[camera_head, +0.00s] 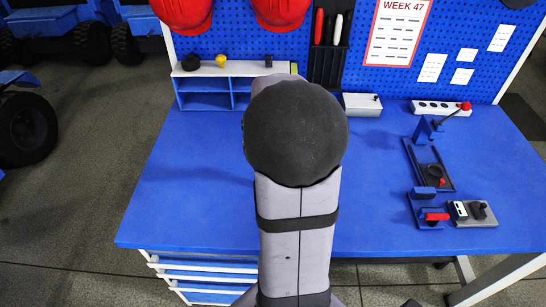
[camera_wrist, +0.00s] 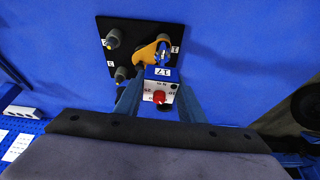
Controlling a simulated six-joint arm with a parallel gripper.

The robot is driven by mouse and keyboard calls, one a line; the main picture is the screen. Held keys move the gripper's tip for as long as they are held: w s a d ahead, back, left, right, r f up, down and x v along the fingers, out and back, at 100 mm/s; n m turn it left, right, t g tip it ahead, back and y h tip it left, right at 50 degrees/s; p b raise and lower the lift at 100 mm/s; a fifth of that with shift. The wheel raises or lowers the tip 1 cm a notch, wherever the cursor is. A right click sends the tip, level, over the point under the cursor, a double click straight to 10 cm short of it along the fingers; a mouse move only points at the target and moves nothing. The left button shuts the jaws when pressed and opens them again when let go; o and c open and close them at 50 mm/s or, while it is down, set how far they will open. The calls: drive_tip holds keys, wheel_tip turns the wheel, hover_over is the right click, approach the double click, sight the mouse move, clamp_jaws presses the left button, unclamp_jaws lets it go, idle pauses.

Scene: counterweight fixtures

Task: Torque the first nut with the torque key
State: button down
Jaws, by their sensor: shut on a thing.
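My gripper (camera_wrist: 160,88) is shut on the torque key, with a finger on each side of it. The torque key (camera_wrist: 160,96) has a light body with a red button, a blue label reading 17 and an orange open-ended head (camera_wrist: 146,55). Its head lies over the right part of a black plate (camera_wrist: 135,30), by the mark that looks like a 1. A pale metal piece shows in the head's opening; I cannot tell whether the head is seated on the first nut. Two grey posts (camera_wrist: 113,38) stand on the plate's left side. In the head view my arm hides the gripper, key and plate.
The blue bench (camera_head: 185,190) is clear on the left. Fixtures (camera_head: 430,170) and a small grey box (camera_head: 474,213) stand at the right. A shelf (camera_head: 205,93), a light box (camera_head: 361,104) and a power strip (camera_head: 440,107) line the back.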

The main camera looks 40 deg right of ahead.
idle(0.3)
drive_tip(key=shift+r, duration=0.2)
drive_tip(key=shift+r+p, duration=1.8)
drive_tip(key=shift+r, duration=0.1)
drive_tip(key=shift+r+p, duration=1.25)
drive_tip(key=shift+r, duration=0.25)
